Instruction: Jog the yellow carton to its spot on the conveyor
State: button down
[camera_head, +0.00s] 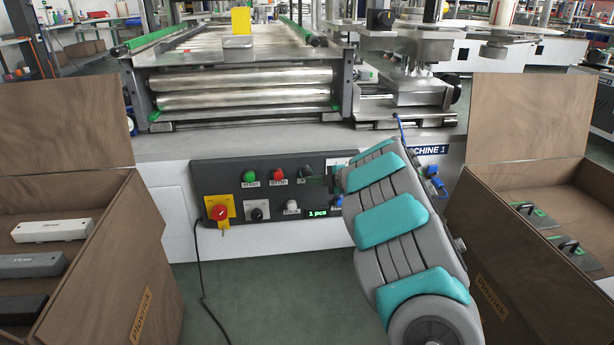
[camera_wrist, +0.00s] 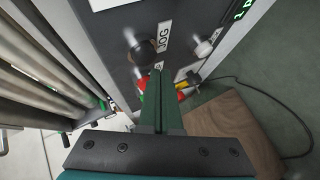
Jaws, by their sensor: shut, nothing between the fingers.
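The yellow carton (camera_head: 241,20) stands upright towards the far part of the roller conveyor (camera_head: 190,50) in the head view. The black jog knob (camera_head: 307,172) is on the dark control panel (camera_head: 270,238); in the wrist view the knob (camera_wrist: 139,45) shows beside its JOG label. My gripper (camera_head: 321,181) is shut and empty, its tips close to the knob in the head view. In the wrist view its dark green fingers (camera_wrist: 161,100) are together, pointing at the panel just below the knob. I cannot tell whether they touch it.
The panel also bears a green start button (camera_head: 249,175), a red stop button (camera_head: 278,175), a red emergency stop (camera_head: 219,212) on yellow and a display (camera_head: 317,213) reading 1 pcs. Open wooden crates flank me, left (camera_head: 120,235) and right (camera_head: 505,240).

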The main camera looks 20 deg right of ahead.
jog(key=shift+w+d+p, duration=0.25)
jog(key=shift+w+p, duration=0.65)
jog(key=shift+p, duration=0.25)
dwell(0.8)
jog(key=shift+s, duration=0.15)
dwell(0.5)
jog(key=shift+s+a+b, duration=0.25)
jog(key=shift+s+b, duration=0.25)
jog(key=shift+s, duration=0.25)
jog(key=shift+s+a+b, duration=0.25)
jog(key=shift+s+b, duration=0.1)
jog(key=shift+s, duration=0.45)
jog(key=shift+s+a+b, duration=0.2)
jog(key=shift+s+b, duration=0.1)
jog(key=shift+s, duration=0.5)
jog(key=shift+s+a+b, duration=0.25)
jog(key=shift+s+b, duration=0.1)
jog(key=shift+s, duration=0.45)
dwell(1.8)
